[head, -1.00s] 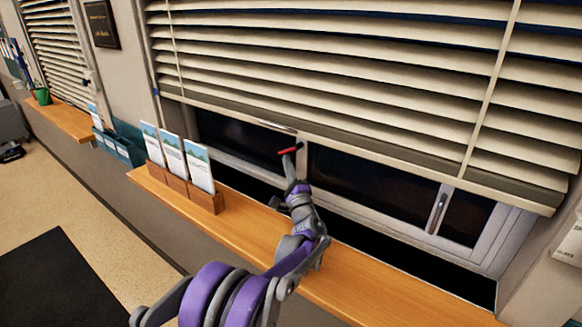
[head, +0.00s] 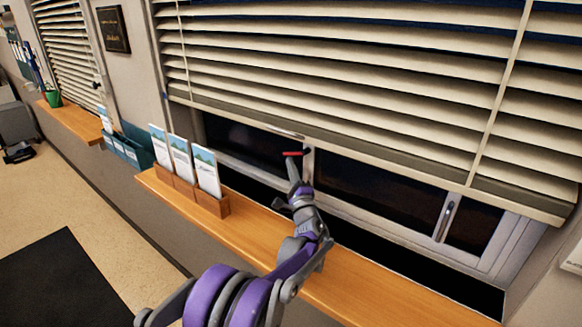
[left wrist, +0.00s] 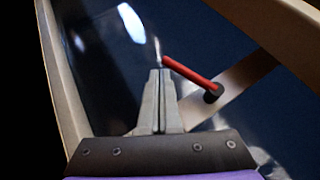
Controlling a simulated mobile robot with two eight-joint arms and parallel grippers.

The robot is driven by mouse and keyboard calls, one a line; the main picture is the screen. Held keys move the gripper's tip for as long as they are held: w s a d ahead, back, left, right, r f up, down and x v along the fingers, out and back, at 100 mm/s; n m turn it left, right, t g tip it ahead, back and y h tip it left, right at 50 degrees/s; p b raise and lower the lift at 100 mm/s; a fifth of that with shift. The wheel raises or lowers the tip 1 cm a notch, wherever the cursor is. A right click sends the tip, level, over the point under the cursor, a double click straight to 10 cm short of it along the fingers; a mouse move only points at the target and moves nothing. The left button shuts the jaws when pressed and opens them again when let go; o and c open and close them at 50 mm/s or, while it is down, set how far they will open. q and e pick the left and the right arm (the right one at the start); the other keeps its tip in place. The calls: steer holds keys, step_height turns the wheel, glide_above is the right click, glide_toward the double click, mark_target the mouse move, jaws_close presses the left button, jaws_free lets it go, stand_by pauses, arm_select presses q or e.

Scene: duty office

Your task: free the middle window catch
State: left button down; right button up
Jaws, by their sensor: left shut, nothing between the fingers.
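The middle window catch is a red lever (head: 293,153) on a dark pivot, on the frame upright just below the blind. It lies about level in the head view, its free end to the left. In the left wrist view the red lever (left wrist: 188,74) slants from the dark pivot up to the gripper tips. My left gripper (head: 294,180) is just below the lever. In the left wrist view its fingers (left wrist: 160,74) are shut and empty, tips beside the lever's free end. I cannot tell whether they touch it. My right gripper is out of view.
The slatted blind (head: 350,90) hangs close above the catch. A wooden sill (head: 375,288) runs below the window. A leaflet holder (head: 200,196) stands on it, left of my arm. Another grey catch (head: 446,216) is on the right upright.

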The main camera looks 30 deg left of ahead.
arm_select(q)
steer(key=shift+d, duration=0.1)
steer(key=s+d+f+b, duration=0.1)
steer(key=s+d, duration=0.9)
steer(key=shift+d+b, duration=0.4)
steer(key=shift+f, duration=0.2)
